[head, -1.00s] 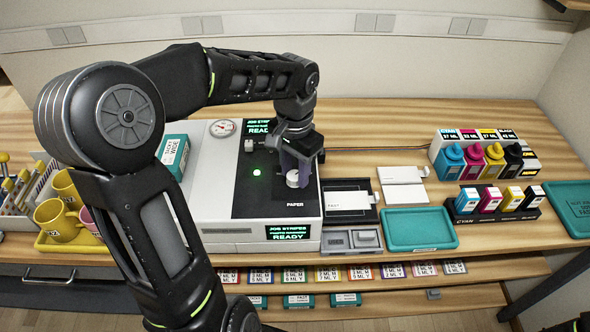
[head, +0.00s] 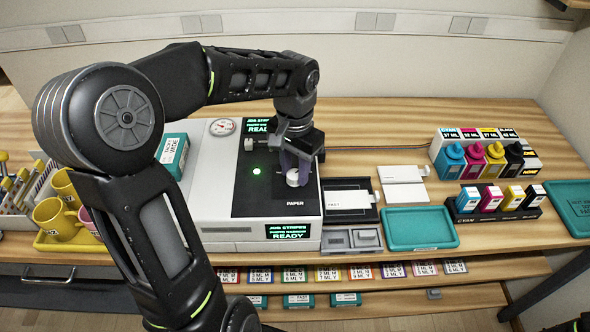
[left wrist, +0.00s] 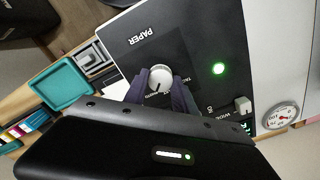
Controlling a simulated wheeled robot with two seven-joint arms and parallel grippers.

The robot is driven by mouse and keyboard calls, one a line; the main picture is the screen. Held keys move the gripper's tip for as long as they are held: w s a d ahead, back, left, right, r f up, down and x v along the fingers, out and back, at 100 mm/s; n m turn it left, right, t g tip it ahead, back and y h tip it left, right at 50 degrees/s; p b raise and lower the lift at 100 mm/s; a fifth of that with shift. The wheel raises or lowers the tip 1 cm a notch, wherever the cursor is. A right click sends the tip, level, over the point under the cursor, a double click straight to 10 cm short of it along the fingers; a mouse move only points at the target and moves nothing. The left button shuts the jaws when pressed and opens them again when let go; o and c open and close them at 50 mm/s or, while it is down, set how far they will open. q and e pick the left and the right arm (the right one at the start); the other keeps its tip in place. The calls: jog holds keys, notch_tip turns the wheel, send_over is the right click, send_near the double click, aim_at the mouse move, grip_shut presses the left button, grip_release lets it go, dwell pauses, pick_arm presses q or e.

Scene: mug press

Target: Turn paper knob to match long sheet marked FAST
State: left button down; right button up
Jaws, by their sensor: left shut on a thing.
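The paper knob (head: 293,178) is a round white knob on the black panel of the white press (head: 225,190), with the word PAPER printed beside it. My left gripper (head: 292,170) is shut on the paper knob from above. In the left wrist view the knob (left wrist: 160,77) sits between the two purple fingers of the gripper (left wrist: 156,92), and a dark pointer line shows on its face. The label text around the knob is partly hidden by the fingers. A white sheet marked FAST (head: 348,200) lies in a dark tray right of the press. My right gripper is not in view.
Displays read JOB STRIPES READY. A teal tray (head: 420,229), ink bottles (head: 480,163) and cartridges stand at right. Yellow mugs (head: 57,219) stand at left.

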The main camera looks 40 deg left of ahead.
aim_at(295, 173)
pick_arm(q)
jog(key=n+b, duration=0.2)
jog(key=n, duration=0.2)
jog(key=shift+n, duration=0.3)
jog(key=shift+a+n+b, duration=0.1)
jog(key=shift+n+b, duration=0.4)
jog(key=shift+n, duration=1.7)
jog(key=c, duration=1)
grip_release()
jog(key=shift+r, duration=0.1)
notch_tip(295, 173, up, 8)
jog(key=shift+f, duration=0.15)
jog(key=shift+f, duration=0.1)
